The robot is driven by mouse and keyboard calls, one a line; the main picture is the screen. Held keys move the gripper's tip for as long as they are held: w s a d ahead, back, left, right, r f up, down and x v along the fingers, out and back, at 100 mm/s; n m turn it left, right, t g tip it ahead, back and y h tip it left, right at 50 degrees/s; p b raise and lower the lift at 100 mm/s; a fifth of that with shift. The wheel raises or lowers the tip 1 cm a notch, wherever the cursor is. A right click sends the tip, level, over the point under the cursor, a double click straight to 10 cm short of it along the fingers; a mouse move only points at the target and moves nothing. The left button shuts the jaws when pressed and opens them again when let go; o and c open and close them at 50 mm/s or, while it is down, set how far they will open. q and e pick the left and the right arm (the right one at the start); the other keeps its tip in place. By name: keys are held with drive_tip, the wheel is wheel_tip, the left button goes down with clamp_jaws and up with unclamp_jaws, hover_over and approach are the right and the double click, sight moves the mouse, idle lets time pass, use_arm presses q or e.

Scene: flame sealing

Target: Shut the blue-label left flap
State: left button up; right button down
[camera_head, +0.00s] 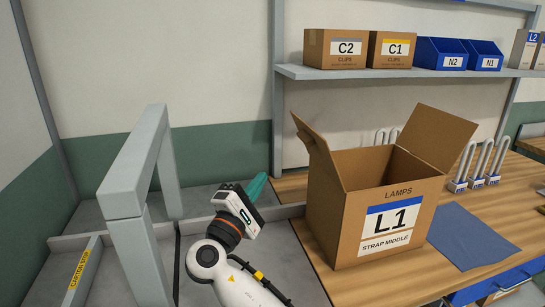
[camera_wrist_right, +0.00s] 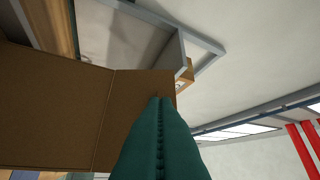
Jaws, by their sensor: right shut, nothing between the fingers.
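The open cardboard box (camera_head: 365,219) marked L1, with a blue-topped label (camera_head: 386,226), stands on the wooden bench. Its left flap (camera_head: 313,140) stands up and leans a little outward to the left. The right flap (camera_head: 438,137) is also raised and leans right. My right gripper (camera_head: 262,182) has teal fingers, shut and empty, left of the box and lower than the left flap. In the right wrist view, the shut fingers (camera_wrist_right: 158,135) overlap a cardboard panel (camera_wrist_right: 130,112) of the box; I cannot tell whether they touch it. My left gripper is not in view.
A blue sheet (camera_head: 468,236) lies right of the box, with several white U-shaped lamps (camera_head: 478,165) behind it. A shelf (camera_head: 375,73) with cartons and blue bins runs above. A grey frame (camera_head: 137,165) stands left of my right arm.

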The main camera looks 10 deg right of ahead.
sight(299, 137)
drive_tip(key=w+d+r+p, duration=0.1)
drive_tip(key=w+d, duration=0.1)
drive_tip(key=d, duration=0.1)
drive_tip(key=w+d+r+p, duration=0.1)
drive_tip(key=w+d+r, duration=0.1)
drive_tip(key=w+d+r+p, duration=0.1)
drive_tip(key=w+d+p, duration=0.1)
drive_tip(key=d, duration=0.1)
drive_tip(key=shift+d+r, duration=0.2)
drive_tip(key=shift+d, duration=0.1)
drive_tip(key=shift+d+r, duration=0.1)
drive_tip(key=shift+d, duration=0.2)
drive_tip(key=shift+w+d, duration=0.1)
drive_tip(key=shift+w, duration=0.05)
